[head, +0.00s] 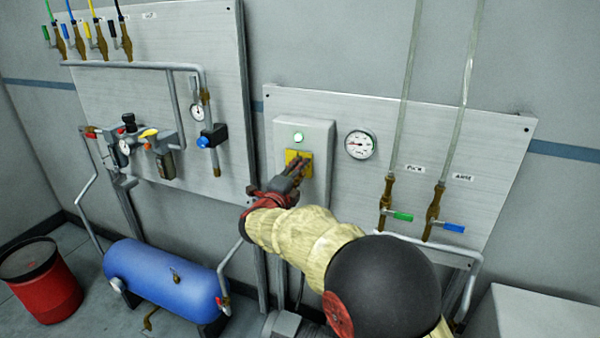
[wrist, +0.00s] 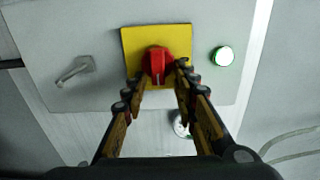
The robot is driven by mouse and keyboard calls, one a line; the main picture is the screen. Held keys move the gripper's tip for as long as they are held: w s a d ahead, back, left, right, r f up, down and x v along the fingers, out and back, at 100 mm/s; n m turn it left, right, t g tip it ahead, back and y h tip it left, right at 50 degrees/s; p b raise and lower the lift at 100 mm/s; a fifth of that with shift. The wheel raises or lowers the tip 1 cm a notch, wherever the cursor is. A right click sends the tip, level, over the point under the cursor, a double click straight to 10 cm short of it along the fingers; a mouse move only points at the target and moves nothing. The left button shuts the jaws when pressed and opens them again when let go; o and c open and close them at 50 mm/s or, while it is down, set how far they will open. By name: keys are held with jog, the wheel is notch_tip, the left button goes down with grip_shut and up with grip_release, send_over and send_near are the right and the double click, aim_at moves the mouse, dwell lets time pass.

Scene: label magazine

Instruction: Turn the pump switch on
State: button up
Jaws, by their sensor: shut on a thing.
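The pump switch is a red rotary knob (wrist: 157,66) on a yellow plate (wrist: 130,42), fixed to a grey box (head: 318,135) on the wall panel. In the head view the yellow plate (head: 306,172) shows beside my gripper, and the knob is hidden behind the fingers. My gripper (wrist: 160,82) has its two fingers on either side of the red knob and is shut on it; it also shows in the head view (head: 298,163). A round lamp (wrist: 222,56) beside the plate glows green; the lamp (head: 298,137) sits above the plate in the head view.
A round gauge (head: 360,144) is right of the box. Valves with green (head: 403,216) and blue (head: 453,227) handles stand farther right. A blue tank (head: 160,280) and a red bin (head: 42,280) are on the floor at left. A grey handle (wrist: 75,70) sticks out from the box.

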jog(key=shift+f, duration=0.55)
jog(key=o, duration=1.2)
jog(key=shift+r, duration=0.3)
jog(key=shift+o, duration=0.2)
jog(key=v, duration=1.2)
